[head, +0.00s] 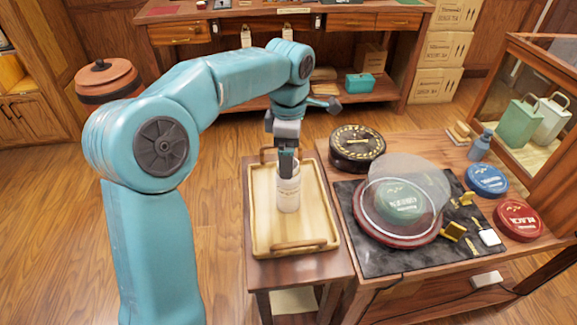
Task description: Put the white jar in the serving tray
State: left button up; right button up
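The white jar (289,196) stands upright within the outline of the serving tray (262,232), a pale wooden tray with a handle at each end. I cannot tell whether the jar's base touches the tray floor. My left gripper (287,166) points down at the jar's top, with a dark finger in front of its upper part; it appears shut on the jar. The other finger is hidden. My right gripper is not in view.
The tray is on a small wooden stand. On the table to its right are a black round tin (357,148), a green tin under a clear dome (408,185), a blue tin (486,179) and a red tin (519,220). The tray floor around the jar is bare.

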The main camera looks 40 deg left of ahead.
pick_arm(q)
jog(key=shift+r+p, duration=0.3)
jog(key=shift+r, duration=1.65)
